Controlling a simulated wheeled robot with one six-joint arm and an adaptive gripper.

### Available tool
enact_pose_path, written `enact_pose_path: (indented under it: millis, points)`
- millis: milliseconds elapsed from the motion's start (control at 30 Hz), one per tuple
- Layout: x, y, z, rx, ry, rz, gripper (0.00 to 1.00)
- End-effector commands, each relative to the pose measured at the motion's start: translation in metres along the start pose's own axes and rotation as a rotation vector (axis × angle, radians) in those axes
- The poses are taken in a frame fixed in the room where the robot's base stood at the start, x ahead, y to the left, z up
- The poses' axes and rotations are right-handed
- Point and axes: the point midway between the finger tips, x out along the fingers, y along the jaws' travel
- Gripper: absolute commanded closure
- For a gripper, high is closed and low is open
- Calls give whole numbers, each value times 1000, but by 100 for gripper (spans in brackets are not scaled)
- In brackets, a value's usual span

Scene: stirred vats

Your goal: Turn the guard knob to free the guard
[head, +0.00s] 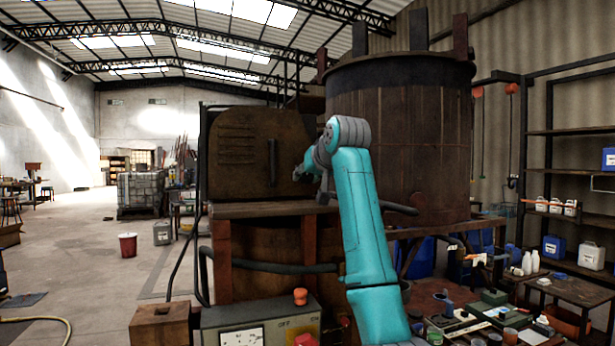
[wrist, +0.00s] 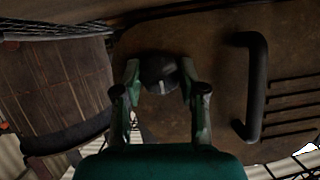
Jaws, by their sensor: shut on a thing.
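The guard (head: 240,155) is a brown, worn panel with slots and a vertical dark handle (head: 272,162); it stands upright beside the large vat. In the wrist view the guard (wrist: 215,75) fills the middle and right, with its handle (wrist: 256,85) to the right of my gripper. The dark round guard knob (wrist: 158,68) with a pale mark sits on the panel. My gripper (wrist: 159,80) is shut on the knob, one finger on each side. In the head view my gripper (head: 298,174) is at the guard's right edge, and the knob is too small to tell there.
The big brown vat (head: 400,140) stands close to the right of the guard. A control box (head: 260,325) with an orange knob and red button is below. A cluttered bench (head: 480,320) is at the lower right. The floor at left is mostly open, with a red bucket (head: 128,246).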

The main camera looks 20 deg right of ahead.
Motion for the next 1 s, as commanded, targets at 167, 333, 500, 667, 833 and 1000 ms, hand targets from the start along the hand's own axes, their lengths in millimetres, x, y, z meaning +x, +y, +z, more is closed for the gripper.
enact_pose_path:
  millis: [167,333,500,667,833,1000]
  points:
    - [0,-2,0,-73,-1,30,94]
    - [1,-2,1,-192,-1,79,94]
    - [1,-4,1,-339,-1,139,94]
    - [1,-4,1,-481,0,198,94]
    - [1,-5,2,-629,-1,260,94]
    - [1,-6,2,-779,1,321,94]
